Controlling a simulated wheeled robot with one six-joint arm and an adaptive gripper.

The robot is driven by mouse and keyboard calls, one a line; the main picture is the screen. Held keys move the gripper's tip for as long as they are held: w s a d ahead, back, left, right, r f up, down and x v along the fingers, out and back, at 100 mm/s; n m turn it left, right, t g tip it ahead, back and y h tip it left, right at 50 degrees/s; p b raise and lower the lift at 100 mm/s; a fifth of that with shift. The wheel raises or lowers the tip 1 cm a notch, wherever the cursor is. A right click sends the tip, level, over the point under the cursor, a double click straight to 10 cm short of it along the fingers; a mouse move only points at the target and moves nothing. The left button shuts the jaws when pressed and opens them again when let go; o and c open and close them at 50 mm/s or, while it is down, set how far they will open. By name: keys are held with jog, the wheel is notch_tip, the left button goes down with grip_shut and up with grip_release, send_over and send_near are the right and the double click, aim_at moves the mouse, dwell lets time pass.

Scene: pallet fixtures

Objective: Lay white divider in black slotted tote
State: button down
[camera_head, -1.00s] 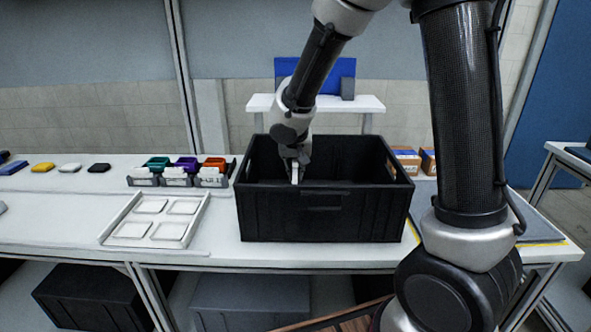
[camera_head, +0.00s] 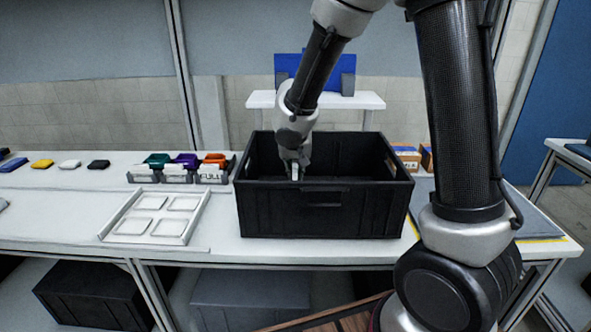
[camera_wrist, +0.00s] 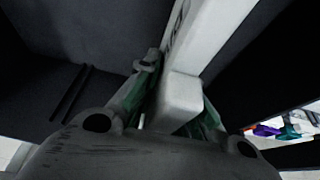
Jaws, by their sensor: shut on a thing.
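The black tote (camera_head: 320,212) stands on the white bench in the head view. My gripper (camera_head: 293,165) reaches down into its left half. It is shut on the white divider (camera_head: 295,172), of which only a small end shows above the front wall. In the wrist view the divider (camera_wrist: 208,38) is a long white bar running up from between the fingers (camera_wrist: 172,98), with a thicker block at the grip. Dark tote floor and wall surround it. Two parallel lines, perhaps a slot, show on the left. The divider's lower part and its contact with the tote are hidden.
A white tray (camera_head: 185,240) with square recesses lies left of the tote. Behind it stand teal, purple and orange bins (camera_head: 186,160). Small cardboard boxes (camera_head: 408,158) stand right of the tote. A raised white shelf (camera_head: 352,100) is behind it.

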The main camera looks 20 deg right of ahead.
jog(key=c, duration=1.4)
grip_release()
jog(key=shift+c, duration=0.2)
jog(key=v, duration=1.2)
jog(key=shift+s+d, duration=0.1)
